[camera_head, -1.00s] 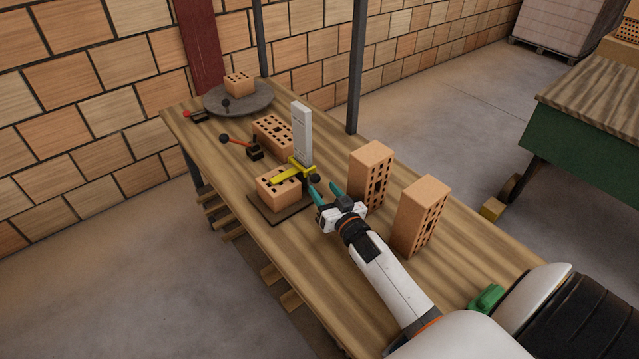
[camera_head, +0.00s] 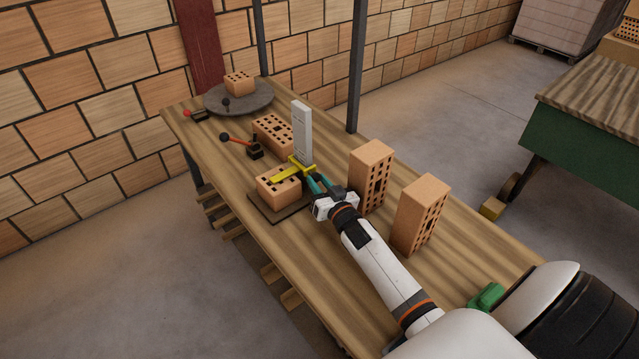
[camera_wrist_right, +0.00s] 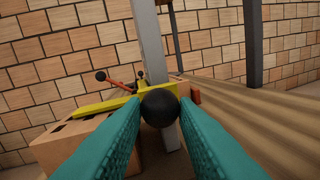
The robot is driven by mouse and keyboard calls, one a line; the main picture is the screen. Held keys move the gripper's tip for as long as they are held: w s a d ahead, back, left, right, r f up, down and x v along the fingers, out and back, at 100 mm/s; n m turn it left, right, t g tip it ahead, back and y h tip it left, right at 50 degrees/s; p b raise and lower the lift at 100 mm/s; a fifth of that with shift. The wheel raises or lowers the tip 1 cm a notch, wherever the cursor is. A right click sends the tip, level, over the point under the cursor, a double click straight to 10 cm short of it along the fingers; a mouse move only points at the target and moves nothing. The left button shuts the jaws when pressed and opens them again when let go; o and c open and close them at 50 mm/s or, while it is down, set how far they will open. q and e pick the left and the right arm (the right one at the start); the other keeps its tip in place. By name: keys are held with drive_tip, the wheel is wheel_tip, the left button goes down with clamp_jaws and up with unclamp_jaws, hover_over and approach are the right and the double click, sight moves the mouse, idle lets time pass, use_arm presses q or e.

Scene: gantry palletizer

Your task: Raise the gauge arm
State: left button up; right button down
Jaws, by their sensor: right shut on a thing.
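The height gauge has a light grey upright post (camera_head: 302,132) and a yellow gauge arm (camera_head: 290,172). The arm lies across the top of a brick (camera_head: 278,190) on a dark base plate (camera_head: 262,211), at or very near the brick's top. In the right wrist view the arm (camera_wrist_right: 92,108) ends at a black ball knob (camera_wrist_right: 160,107). My right gripper (camera_head: 317,184) has its teal fingers on either side of this knob and is shut on it. In the head view the fingers hide the knob. My left gripper is not in view.
Two upright bricks (camera_head: 371,177) (camera_head: 420,215) stand close to the right of my right arm. Behind the gauge are another brick (camera_head: 272,134), a red lever with a black knob (camera_head: 238,141), and a grey round turntable (camera_head: 245,99) bearing a brick (camera_head: 239,83).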

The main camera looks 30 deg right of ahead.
wheel_tip(320, 180, up, 17)
drive_tip(key=p, duration=1.4)
drive_tip(key=shift+f, duration=0.2)
drive_tip(key=c, duration=1.1)
unclamp_jaws()
drive_tip(key=shift+c, duration=0.2)
drive_tip(key=s+a+b, duration=0.1)
drive_tip(key=s+b, duration=0.1)
drive_tip(key=s, duration=1)
drive_tip(key=shift+a, duration=0.2)
